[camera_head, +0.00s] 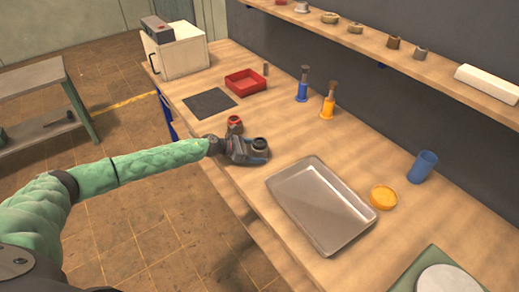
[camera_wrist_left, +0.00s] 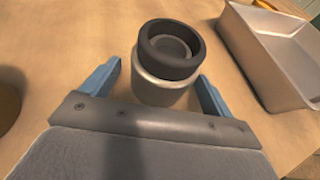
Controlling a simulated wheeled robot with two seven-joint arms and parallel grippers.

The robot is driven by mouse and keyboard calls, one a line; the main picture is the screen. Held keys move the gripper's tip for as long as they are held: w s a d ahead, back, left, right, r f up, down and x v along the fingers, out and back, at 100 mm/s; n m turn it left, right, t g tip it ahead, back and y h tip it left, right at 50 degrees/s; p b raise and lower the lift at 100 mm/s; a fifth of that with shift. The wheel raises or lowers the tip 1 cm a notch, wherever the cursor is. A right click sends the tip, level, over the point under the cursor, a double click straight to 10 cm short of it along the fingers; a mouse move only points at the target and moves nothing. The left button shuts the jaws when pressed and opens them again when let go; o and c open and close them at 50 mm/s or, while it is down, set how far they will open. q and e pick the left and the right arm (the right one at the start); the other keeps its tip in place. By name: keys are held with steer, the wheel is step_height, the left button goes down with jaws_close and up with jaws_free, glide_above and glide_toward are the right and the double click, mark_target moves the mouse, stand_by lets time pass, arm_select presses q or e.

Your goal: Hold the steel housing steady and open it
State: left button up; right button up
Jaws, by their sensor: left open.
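The steel housing (camera_wrist_left: 163,92) is a short grey metal cylinder with a dark ring-shaped cap (camera_wrist_left: 172,48) on top. It stands upright on the wooden bench; the dark cap also shows in the head view (camera_head: 260,143). My left gripper (camera_head: 255,154) is low over the bench at the housing. In the left wrist view its two blue fingers (camera_wrist_left: 158,86) are open, one on each side of the housing, with gaps visible. The housing's lower part is partly hidden by the gripper body. My right gripper is in neither view.
A smaller part with a red top (camera_head: 234,122) stands just behind my left wrist. A metal tray (camera_head: 278,185) lies to the right, with a yellow dish (camera_head: 383,197) and blue cup (camera_head: 423,167) beyond. A red bin (camera_head: 246,82) and dark mat (camera_head: 210,103) lie farther back.

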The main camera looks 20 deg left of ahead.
arm_select(q)
steer(key=c, duration=1.4)
steer(key=shift+r, duration=0.6)
step_height(320, 180, up, 9)
steer(key=b, duration=0.2)
steer(key=shift+b, duration=0.3)
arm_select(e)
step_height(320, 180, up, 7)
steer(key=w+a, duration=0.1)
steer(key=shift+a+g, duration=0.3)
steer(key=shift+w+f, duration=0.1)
arm_select(q)
steer(key=o, duration=0.6)
steer(key=c, duration=0.8)
